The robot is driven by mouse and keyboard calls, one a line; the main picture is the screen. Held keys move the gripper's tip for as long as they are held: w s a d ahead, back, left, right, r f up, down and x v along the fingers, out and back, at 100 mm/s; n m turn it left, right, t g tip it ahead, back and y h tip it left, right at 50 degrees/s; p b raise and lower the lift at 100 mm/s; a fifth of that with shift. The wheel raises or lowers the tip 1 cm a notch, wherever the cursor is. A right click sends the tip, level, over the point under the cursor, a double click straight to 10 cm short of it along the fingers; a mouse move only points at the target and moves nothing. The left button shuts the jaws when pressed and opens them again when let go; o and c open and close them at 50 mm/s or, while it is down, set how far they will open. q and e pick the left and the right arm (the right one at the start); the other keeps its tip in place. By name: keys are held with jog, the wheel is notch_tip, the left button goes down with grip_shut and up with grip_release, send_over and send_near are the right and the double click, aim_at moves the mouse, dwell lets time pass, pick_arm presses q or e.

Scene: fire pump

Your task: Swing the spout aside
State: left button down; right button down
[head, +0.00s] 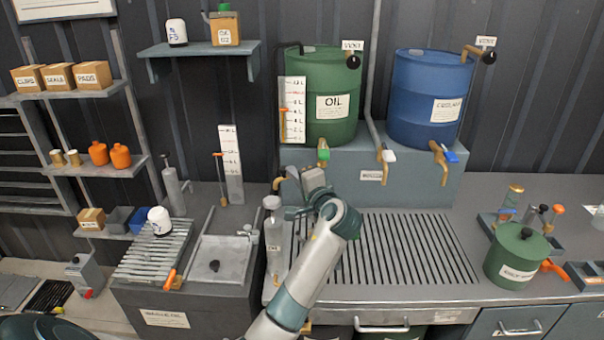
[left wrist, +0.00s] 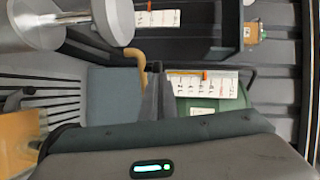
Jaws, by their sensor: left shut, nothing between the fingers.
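A curved brass spout (head: 278,183) sticks out at the left end of the grey drum plinth, above the slotted drain counter. In the left wrist view the brass spout (left wrist: 136,60) is right beside my fingertips; I cannot tell whether they touch. My left gripper (head: 290,180) reaches toward the plinth's left end, its tips partly hidden in the head view. In the left wrist view the left gripper (left wrist: 157,72) is shut and empty. My right gripper is out of view.
The green oil drum (head: 337,75) and blue drum (head: 420,110) stand on the plinth (head: 300,152), with taps in front. A green pot (head: 517,258) stands at right. The slotted counter (head: 420,250) is clear.

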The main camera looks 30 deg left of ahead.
pick_arm(q)
jog(key=w+a, duration=0.3)
jog(key=a, duration=0.7)
jog(key=shift+w, duration=0.35)
jog(key=shift+r, duration=0.2)
jog(key=b+v, duration=0.4)
jog(key=v, duration=1.3)
jog(key=shift+d+f+b, duration=0.2)
jog(key=shift+d+b, duration=0.05)
jog(key=shift+b, duration=0.15)
